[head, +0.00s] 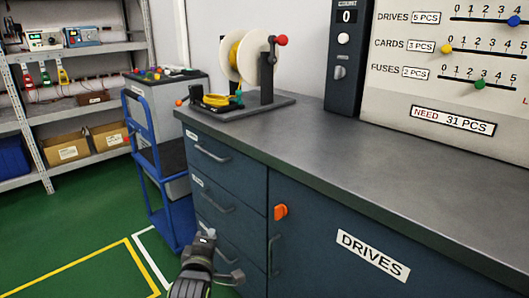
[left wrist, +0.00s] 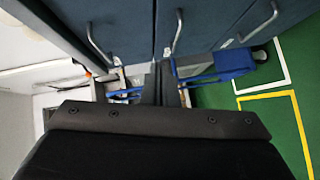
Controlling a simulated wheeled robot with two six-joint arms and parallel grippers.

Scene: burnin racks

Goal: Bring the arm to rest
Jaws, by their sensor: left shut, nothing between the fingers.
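My left gripper (head: 207,236) reaches in at the bottom of the head view, in front of the dark blue drawer cabinet (head: 228,178). It is near the lower drawer handles; I cannot tell whether it touches one. In the left wrist view my left gripper's dark fingers (left wrist: 160,84) are together with nothing between them. The cabinet fronts (left wrist: 125,20) and several metal handles show beyond them. My right gripper is in neither view.
The grey worktop (head: 370,150) carries a spool stand (head: 266,85). The cabinet door has an orange latch (head: 281,211) and a DRIVES label (head: 372,255). A blue cart (head: 178,222) stands left of the cabinet. Shelving (head: 40,117) stands farther back. Green floor lies open at left.

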